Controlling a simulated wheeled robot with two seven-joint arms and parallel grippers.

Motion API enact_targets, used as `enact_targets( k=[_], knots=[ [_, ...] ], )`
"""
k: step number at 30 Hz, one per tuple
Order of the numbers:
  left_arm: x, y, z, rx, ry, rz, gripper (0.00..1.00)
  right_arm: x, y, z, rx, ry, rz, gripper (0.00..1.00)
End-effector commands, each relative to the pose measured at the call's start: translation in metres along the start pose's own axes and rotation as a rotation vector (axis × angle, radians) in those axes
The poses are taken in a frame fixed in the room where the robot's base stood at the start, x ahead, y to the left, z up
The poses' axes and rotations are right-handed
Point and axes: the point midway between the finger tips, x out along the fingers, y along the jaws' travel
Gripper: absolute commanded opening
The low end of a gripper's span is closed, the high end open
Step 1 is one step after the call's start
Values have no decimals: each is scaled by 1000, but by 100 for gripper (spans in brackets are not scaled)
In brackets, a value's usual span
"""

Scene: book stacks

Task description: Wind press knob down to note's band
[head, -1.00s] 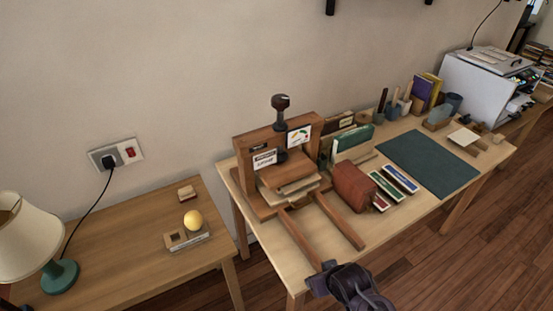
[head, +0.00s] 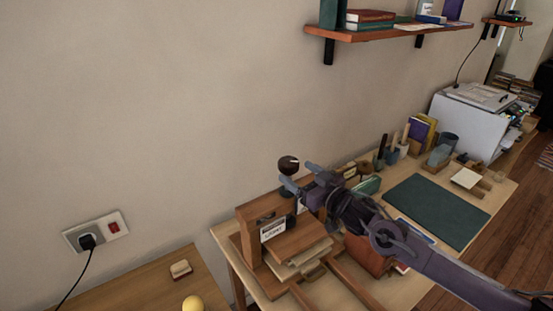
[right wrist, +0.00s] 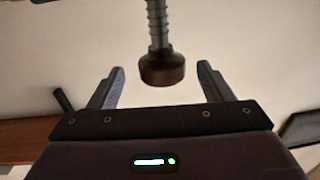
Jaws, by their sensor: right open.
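The wooden press (head: 285,242) stands on the table, with a dark round knob (head: 288,163) on top of its screw. In the right wrist view the knob (right wrist: 162,70) shows on its threaded screw, between the two fingers in the picture. My right gripper (head: 299,177) is open and empty at the knob, its fingertips close beside it; I cannot tell whether they touch it. The note card on the press's right post is mostly hidden behind my gripper, and its band cannot be made out. My left gripper is out of view.
A wall shelf (head: 400,31) with books hangs above. A dark green mat (head: 437,210), pen holders and a white printer (head: 470,122) are to the right. A side table (head: 150,285) with a yellow ball (head: 193,303) is at lower left.

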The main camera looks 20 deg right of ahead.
Motion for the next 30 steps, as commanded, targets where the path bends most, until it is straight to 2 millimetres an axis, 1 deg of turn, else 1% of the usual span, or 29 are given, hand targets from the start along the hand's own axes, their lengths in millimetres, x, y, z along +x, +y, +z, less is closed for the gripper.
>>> enact_targets(
  k=[2, 7, 10, 13, 16, 21, 24, 25, 30],
  knots=[
    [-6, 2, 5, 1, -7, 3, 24, 12, -1, -4, 3, 3, -1, 73],
    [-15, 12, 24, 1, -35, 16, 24, 41, -1, -4, 3, 1, 0, 73],
    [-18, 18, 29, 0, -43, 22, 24, 54, -1, -2, 2, 0, 0, 73],
    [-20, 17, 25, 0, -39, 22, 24, 64, -1, -1, 2, -1, 0, 73],
    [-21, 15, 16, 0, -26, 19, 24, 69, -2, 0, 1, -1, 0, 73],
    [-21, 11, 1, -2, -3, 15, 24, 71, -1, 1, 1, -2, 0, 73],
    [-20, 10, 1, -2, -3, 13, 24, 71, -2, 1, 1, -2, 0, 73],
    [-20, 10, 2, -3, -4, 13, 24, 71, -2, 1, 1, -2, 0, 72],
    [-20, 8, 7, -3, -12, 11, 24, 70, -1, 1, 1, -2, 0, 50]
  ],
)
